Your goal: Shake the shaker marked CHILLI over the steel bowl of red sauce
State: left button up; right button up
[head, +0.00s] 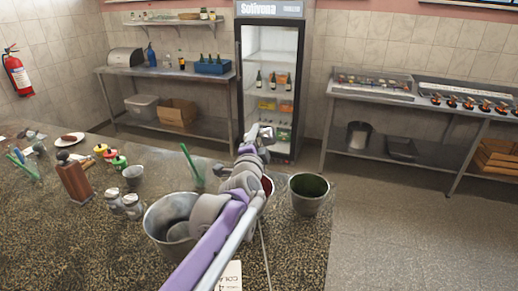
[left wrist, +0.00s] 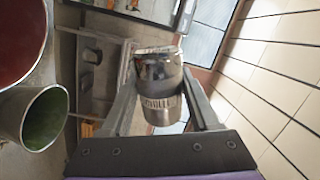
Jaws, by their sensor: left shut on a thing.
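My left gripper (head: 258,136) is stretched out past the far side of the counter, in front of the fridge in the head view. In the left wrist view, my left gripper (left wrist: 160,102) is shut on a steel shaker (left wrist: 163,86), its fingers on both sides. Its label is partly readable and looks like CHILLI. The steel bowl of red sauce (head: 267,187) is mostly hidden behind my arm in the head view. It shows at the left edge of the left wrist view (left wrist: 18,38), apart from the shaker. My right gripper is not in view.
A steel bowl of green sauce (head: 309,193) stands right of the red one. A larger steel container (head: 158,220) is left of my arm. Two shakers (head: 122,205), a wooden mill (head: 74,180) and squeeze bottles (head: 110,157) stand on the counter (head: 60,250). A fridge (head: 270,75) is behind.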

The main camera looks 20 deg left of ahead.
pick_arm(q)
jog(key=m+b, duration=0.2)
jog(key=m, duration=0.1)
jog(key=shift+s+f, duration=0.1)
jog(key=shift+s, duration=0.2)
jog(key=shift+r+m, duration=0.2)
jog(key=shift+m, duration=0.1)
jog(key=shift+w+r, duration=0.1)
jog(key=shift+w, duration=0.15)
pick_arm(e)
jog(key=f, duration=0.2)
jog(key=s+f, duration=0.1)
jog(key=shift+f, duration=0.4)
pick_arm(q)
jog(key=m+b, duration=0.4)
jog(key=shift+m, duration=0.3)
jog(key=shift+s+r+m+b, duration=0.15)
jog(key=shift+m+b, duration=0.3)
jog(key=shift+m, duration=0.65)
jog(key=shift+r, duration=0.15)
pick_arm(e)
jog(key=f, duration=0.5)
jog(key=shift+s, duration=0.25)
